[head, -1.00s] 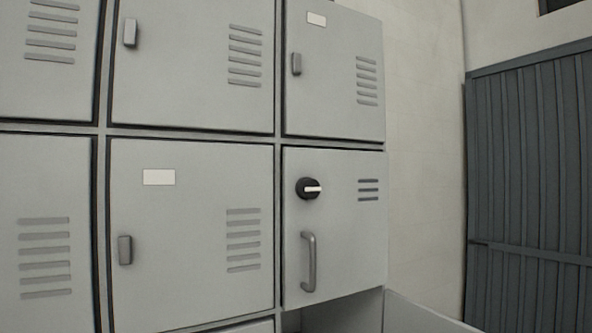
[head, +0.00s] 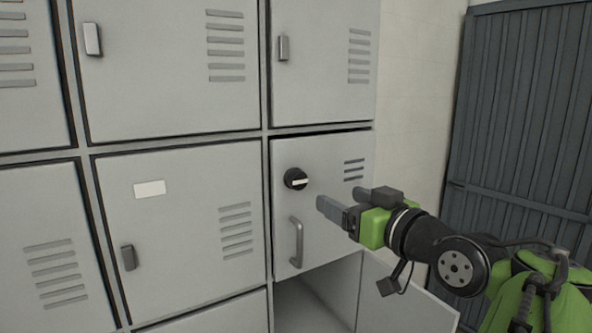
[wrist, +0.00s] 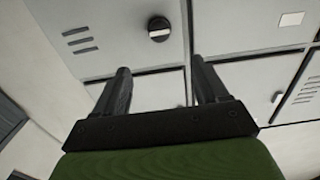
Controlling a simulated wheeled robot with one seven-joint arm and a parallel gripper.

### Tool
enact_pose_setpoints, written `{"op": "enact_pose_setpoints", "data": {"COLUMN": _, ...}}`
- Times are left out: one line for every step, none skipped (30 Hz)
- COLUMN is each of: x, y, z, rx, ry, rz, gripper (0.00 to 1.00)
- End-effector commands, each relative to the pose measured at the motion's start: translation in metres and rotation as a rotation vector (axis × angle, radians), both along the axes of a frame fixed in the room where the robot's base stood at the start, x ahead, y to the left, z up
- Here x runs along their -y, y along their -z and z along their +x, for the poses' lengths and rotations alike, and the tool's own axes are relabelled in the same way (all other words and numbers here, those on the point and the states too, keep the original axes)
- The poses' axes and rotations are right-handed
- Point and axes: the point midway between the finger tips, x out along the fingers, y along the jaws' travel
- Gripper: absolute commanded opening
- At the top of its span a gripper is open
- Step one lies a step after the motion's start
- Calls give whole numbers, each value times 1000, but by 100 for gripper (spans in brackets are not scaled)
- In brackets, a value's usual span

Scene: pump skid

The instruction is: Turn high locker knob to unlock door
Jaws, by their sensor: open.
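The black round knob (head: 296,179) with a pale bar across it sits on the grey locker door (head: 335,215) in the right column. The bar looks about horizontal. A vertical handle (head: 296,243) is below the knob. My gripper (head: 341,205) is to the right of the knob in the head view, empty and apart from it. In the wrist view, the open fingers of my gripper (wrist: 161,88) spread apart at mid-picture. The knob (wrist: 159,28) shows beyond them, near the top and roughly between them.
Other locker doors with small latches fill the left and top. Below the knob's door is an open compartment (head: 312,300) with its door (head: 405,300) swung out, under my arm. A dark ribbed panel (head: 525,120) stands at the right.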

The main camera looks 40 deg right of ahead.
Motion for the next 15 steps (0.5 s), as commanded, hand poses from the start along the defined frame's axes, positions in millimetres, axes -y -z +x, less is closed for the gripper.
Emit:
{"op": "enact_pose_setpoints", "data": {"x": -1, "y": 0, "z": 12, "rx": 0, "ry": -6, "rz": 1, "gripper": 73}}
{"op": "enact_pose_setpoints", "data": {"x": 0, "y": 0, "z": 19, "rx": -1, "ry": -7, "rz": 2, "gripper": 73}}
{"op": "enact_pose_setpoints", "data": {"x": 0, "y": -1, "z": 30, "rx": -2, "ry": -6, "rz": 1, "gripper": 73}}
{"op": "enact_pose_setpoints", "data": {"x": 0, "y": -1, "z": 37, "rx": -1, "ry": -6, "rz": 1, "gripper": 73}}
{"op": "enact_pose_setpoints", "data": {"x": 1, "y": -1, "z": 45, "rx": -2, "ry": -7, "rz": 2, "gripper": 73}}
{"op": "enact_pose_setpoints", "data": {"x": 1, "y": -1, "z": 56, "rx": -2, "ry": -7, "rz": 2, "gripper": 73}}
{"op": "enact_pose_setpoints", "data": {"x": 2, "y": -1, "z": 63, "rx": -2, "ry": -6, "rz": 2, "gripper": 73}}
{"op": "enact_pose_setpoints", "data": {"x": 2, "y": -1, "z": 71, "rx": -3, "ry": -6, "rz": 3, "gripper": 73}}
{"op": "enact_pose_setpoints", "data": {"x": 2, "y": -1, "z": 81, "rx": -3, "ry": -8, "rz": 2, "gripper": 73}}
{"op": "enact_pose_setpoints", "data": {"x": 3, "y": -1, "z": 89, "rx": -2, "ry": -6, "rz": 3, "gripper": 73}}
{"op": "enact_pose_setpoints", "data": {"x": 3, "y": -1, "z": 96, "rx": -2, "ry": -6, "rz": 3, "gripper": 73}}
{"op": "enact_pose_setpoints", "data": {"x": 4, "y": -1, "z": 105, "rx": -3, "ry": -7, "rz": 3, "gripper": 73}}
{"op": "enact_pose_setpoints", "data": {"x": 5, "y": -1, "z": 111, "rx": -3, "ry": -5, "rz": 2, "gripper": 73}}
{"op": "enact_pose_setpoints", "data": {"x": 4, "y": -1, "z": 117, "rx": -2, "ry": -6, "rz": 2, "gripper": 73}}
{"op": "enact_pose_setpoints", "data": {"x": 5, "y": -1, "z": 124, "rx": -2, "ry": -5, "rz": 2, "gripper": 73}}
